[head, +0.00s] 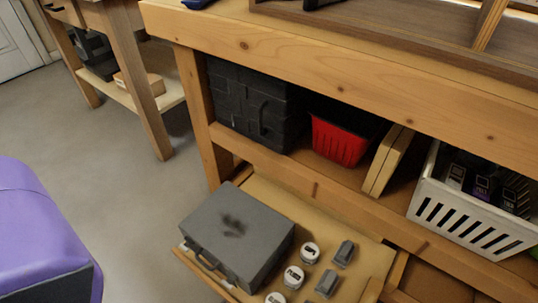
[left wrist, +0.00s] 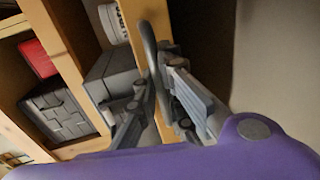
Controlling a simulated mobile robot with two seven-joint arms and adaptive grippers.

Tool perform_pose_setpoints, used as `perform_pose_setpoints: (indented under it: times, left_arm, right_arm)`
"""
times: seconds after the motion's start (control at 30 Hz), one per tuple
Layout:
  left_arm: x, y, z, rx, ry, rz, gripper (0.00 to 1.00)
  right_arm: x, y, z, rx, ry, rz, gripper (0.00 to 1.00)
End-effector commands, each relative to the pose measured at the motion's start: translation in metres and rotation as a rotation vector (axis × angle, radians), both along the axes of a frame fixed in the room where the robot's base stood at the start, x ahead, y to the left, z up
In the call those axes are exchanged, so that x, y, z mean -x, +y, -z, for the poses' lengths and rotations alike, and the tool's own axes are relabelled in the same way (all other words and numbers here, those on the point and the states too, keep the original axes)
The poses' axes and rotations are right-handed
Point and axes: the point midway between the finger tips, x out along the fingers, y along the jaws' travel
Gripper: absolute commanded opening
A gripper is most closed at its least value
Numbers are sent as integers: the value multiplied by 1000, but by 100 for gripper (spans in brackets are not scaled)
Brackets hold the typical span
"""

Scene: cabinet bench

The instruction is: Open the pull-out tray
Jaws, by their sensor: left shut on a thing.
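The pull-out tray (head: 258,192) stands out from under the bench in the head view, its wooden bottom showing. It carries a grey case (head: 235,235), several small round tins (head: 310,252) and grey blocks (head: 345,254). In the left wrist view the tray's wooden front (left wrist: 133,14) shows with a grey bar handle (left wrist: 148,38). My left gripper (left wrist: 157,88) is shut on this handle, a finger on each side. The left gripper is outside the head view. My right gripper is in neither view.
On the shelf above the tray are a black case (head: 250,105), a red bin (head: 338,138), wooden boards (head: 388,160) and a white slatted basket (head: 465,215). The bench leg (head: 197,115) stands left of the tray. Open floor (head: 110,150) lies to the left.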

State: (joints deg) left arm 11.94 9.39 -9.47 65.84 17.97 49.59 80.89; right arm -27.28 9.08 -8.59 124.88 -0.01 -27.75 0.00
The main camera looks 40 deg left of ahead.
Motion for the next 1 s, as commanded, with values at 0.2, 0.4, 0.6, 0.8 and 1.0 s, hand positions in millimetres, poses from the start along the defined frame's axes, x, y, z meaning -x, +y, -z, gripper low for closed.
perform_pose_setpoints:
  times: [0.2,0.4,0.6,0.8,1.0]
  left_arm:
    - [35,1,0,-1,3,0,0]
    - [47,1,0,0,3,0,0]
    - [48,1,0,0,1,1,0]
    - [47,1,0,0,1,1,0]
    - [47,2,0,0,2,0,28]
  right_arm:
    - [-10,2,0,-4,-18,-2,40]
    - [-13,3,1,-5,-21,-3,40]
    - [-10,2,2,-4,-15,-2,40]
    - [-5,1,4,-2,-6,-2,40]
    - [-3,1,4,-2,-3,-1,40]
